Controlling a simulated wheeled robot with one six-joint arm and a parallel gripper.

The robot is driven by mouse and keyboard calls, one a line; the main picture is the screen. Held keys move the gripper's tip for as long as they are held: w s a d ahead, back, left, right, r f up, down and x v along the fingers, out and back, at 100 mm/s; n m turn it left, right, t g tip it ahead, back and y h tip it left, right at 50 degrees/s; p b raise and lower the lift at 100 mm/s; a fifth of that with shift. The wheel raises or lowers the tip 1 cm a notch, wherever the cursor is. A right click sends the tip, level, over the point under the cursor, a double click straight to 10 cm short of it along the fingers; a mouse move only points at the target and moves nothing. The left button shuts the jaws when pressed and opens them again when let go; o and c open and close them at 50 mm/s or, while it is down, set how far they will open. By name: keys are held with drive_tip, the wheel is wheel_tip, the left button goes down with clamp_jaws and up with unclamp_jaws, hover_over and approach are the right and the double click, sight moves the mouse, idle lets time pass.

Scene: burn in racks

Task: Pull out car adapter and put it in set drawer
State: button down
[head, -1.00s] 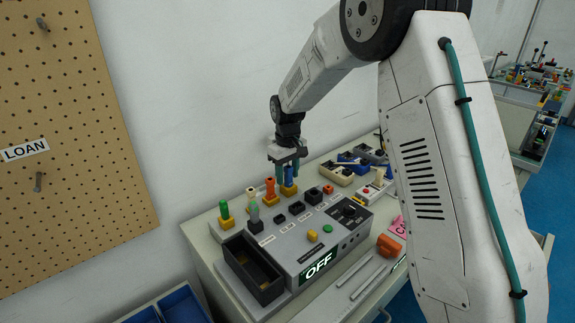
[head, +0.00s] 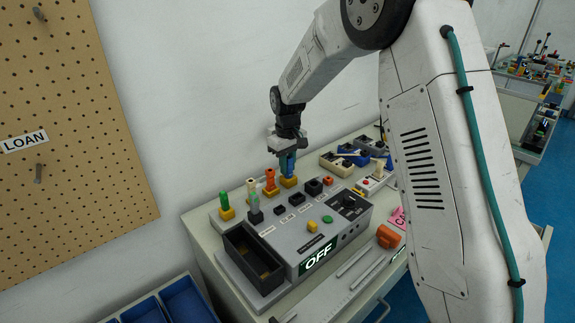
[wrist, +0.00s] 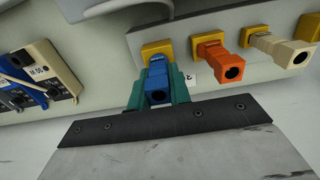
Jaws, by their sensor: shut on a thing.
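A blue adapter (wrist: 157,88) stands in a yellow socket (head: 288,181) in the row at the back of a grey console (head: 326,223). My gripper (head: 287,162) is above that socket, its teal fingers shut on the blue adapter from both sides; it also shows in the wrist view (wrist: 158,93). The adapter's lower end still meets the yellow socket. I cannot read a label naming the car adapter. A black open-topped bin (head: 236,247) is at the console's left end; I cannot tell whether it is the set drawer.
Orange (head: 270,180), cream (head: 252,196) and green (head: 224,201) adapters stand in yellow sockets to the left. Small black and beige boxes (head: 336,165) lie to the right. A display reads OFF (head: 318,257). An orange block (head: 388,237) and blue bins (head: 186,302) are nearby.

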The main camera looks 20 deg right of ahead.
drive_tip(key=shift+r, duration=0.8)
idle(0.8)
drive_tip(key=shift+r, duration=1.5)
drive_tip(key=shift+r, duration=0.1)
